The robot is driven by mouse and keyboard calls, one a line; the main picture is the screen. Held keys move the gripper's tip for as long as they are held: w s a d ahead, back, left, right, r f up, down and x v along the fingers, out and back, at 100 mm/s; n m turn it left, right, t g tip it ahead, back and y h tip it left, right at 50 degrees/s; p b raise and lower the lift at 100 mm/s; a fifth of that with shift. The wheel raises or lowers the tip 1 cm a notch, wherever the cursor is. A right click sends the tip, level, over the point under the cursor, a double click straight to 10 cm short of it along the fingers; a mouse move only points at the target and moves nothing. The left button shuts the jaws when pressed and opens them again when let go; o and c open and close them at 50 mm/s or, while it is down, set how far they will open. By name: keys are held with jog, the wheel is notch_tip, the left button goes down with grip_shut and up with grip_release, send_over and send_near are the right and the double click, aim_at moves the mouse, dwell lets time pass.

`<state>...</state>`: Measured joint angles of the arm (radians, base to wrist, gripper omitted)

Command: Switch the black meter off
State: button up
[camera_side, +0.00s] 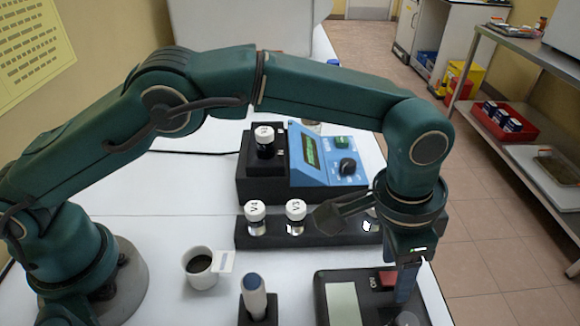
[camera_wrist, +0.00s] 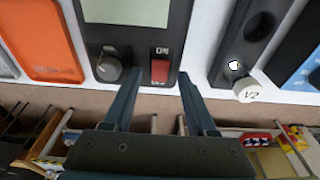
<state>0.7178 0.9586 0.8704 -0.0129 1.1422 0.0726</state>
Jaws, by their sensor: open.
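The black meter (camera_side: 320,293) lies on the white table at the front right, partly cut off by the frame. It has a pale screen (camera_side: 343,303) and a red switch (camera_side: 388,281) with an ON label. In the wrist view, the black meter (camera_wrist: 183,22) shows its screen, a grey knob (camera_wrist: 108,68) and the red switch (camera_wrist: 160,70) beside the ON label. My gripper (camera_side: 404,292) points down over the switch end of the meter. In the wrist view, my open gripper's fingers (camera_wrist: 158,78) appear on either side of the switch, with nothing held. Whether they touch the meter is unclear.
Beyond is a blue device (camera_side: 325,158). A cup (camera_side: 201,268) and a black holder (camera_side: 258,308) stand left. An orange tray-like object (camera_wrist: 50,45) lies beside the meter.

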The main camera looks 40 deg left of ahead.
jog(key=shift+s+a+t+h, duration=0.3)
jog(key=shift+t+h, duration=0.4)
jog(key=shift+f, duration=0.1)
jog(key=shift+t, duration=0.3)
jog(key=v, duration=0.5)
jog(key=shift+w+a+r, duration=0.15)
jog(key=shift+a+r, duration=0.1)
jog(key=shift+r, duration=0.15)
jog(key=w+a+r+n+t, duration=0.2)
jog(key=w+a+r+n, duration=0.1)
jog(key=a+r, duration=0.55)
jog(key=s+a+r+n+t+y, duration=0.1)
jog(key=s+a+n, duration=0.1)
jog(key=s+a, duration=0.2)
jog(key=s+a+r+n+y, duration=0.1)
jog(key=s+a, duration=0.3)
jog(key=a, duration=0.6)
jog(key=shift+s+a+n+t, duration=0.25)
jog(key=shift+s+n+t, duration=0.15)
jog(key=shift+n, duration=0.4)
